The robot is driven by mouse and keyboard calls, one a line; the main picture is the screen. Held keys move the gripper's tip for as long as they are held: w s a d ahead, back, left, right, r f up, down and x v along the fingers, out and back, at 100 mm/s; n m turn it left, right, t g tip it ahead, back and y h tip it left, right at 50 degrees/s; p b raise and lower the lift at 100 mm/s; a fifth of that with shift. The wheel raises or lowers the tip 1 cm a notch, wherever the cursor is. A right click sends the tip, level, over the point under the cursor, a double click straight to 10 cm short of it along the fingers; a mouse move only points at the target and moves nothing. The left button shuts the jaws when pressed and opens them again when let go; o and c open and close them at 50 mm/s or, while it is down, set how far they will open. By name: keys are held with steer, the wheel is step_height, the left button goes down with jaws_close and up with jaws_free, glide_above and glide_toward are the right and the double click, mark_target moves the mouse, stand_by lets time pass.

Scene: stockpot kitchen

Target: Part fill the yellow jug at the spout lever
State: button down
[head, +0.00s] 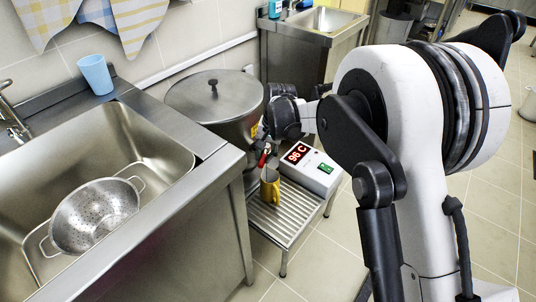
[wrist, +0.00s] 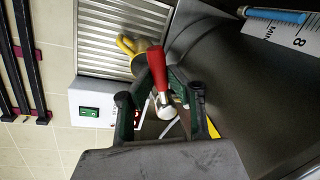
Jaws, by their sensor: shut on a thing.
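The yellow jug (head: 270,188) stands on a slatted metal stand (head: 283,218), below the spout of a large lidded steel pot (head: 215,104). In the wrist view the jug (wrist: 126,46) shows mainly its yellow handle, beyond the lever. The spout lever has a red handle (head: 264,158), and in the wrist view the red handle (wrist: 158,70) rises between my fingers. My gripper (wrist: 155,98) is shut on the lever, above the jug. In the head view the fingertips are mostly hidden by my arm. The water level in the jug cannot be made out.
A control box (head: 310,171) reading 96 C, with a green switch, stands right of the jug. At left, a sink holds a colander (head: 95,214), and a blue cup (head: 96,75) stands on its back ledge. A gauge strip (wrist: 298,28) shows on the pot.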

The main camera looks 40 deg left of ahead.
steer(key=c, duration=1.7)
jaws_free()
steer(key=r, duration=0.4)
steer(key=d+r, duration=0.1)
steer(key=r, duration=0.3)
steer(key=w+d+r, duration=0.1)
steer(key=r, duration=0.2)
steer(key=shift+w+r, duration=0.1)
steer(key=shift+r, duration=0.3)
